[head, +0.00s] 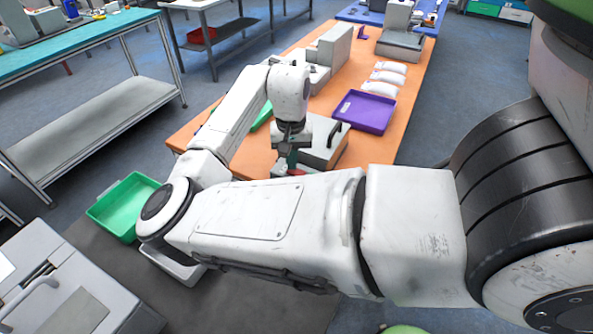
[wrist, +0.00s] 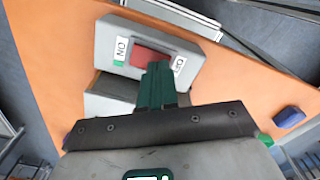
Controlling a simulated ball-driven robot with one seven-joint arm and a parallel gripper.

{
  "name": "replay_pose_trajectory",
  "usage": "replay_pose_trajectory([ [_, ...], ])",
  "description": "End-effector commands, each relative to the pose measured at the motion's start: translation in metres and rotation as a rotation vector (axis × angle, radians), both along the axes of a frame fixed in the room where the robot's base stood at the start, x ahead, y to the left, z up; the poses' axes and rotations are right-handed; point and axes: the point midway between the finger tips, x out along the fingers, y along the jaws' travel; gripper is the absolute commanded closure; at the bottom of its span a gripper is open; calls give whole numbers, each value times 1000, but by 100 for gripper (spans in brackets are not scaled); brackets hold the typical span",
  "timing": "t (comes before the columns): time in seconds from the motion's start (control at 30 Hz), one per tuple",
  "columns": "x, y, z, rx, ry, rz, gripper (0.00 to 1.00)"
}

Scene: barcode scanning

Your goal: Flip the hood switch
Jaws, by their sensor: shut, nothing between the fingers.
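The hood switch is a red rocker (wrist: 148,56) on a light grey panel (wrist: 117,28) in the wrist view. An ON label (wrist: 121,48) stands at its left and an OFF label (wrist: 179,64) at its right. My gripper (wrist: 158,68) has its dark green fingers shut and empty. Their tips overlap the lower right part of the red rocker, near the OFF label; I cannot tell whether they touch it. In the head view my gripper (head: 290,160) points down beside a grey box with a dark handle (head: 327,140). My arm hides much of that area.
The orange table (head: 396,142) also holds a purple tray (head: 363,112), several white packets (head: 380,88) and a grey machine (head: 400,45). A green bin (head: 125,205) stands at the left. A small blue object (wrist: 289,117) lies at the right in the wrist view.

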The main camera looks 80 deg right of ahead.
Motion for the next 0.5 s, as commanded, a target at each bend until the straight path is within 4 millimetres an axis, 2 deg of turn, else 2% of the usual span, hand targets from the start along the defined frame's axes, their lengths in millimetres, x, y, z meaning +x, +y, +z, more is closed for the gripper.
replay_pose_trajectory([
  [0.5, 0, 0, -8, 0, -1, 1, 100],
])
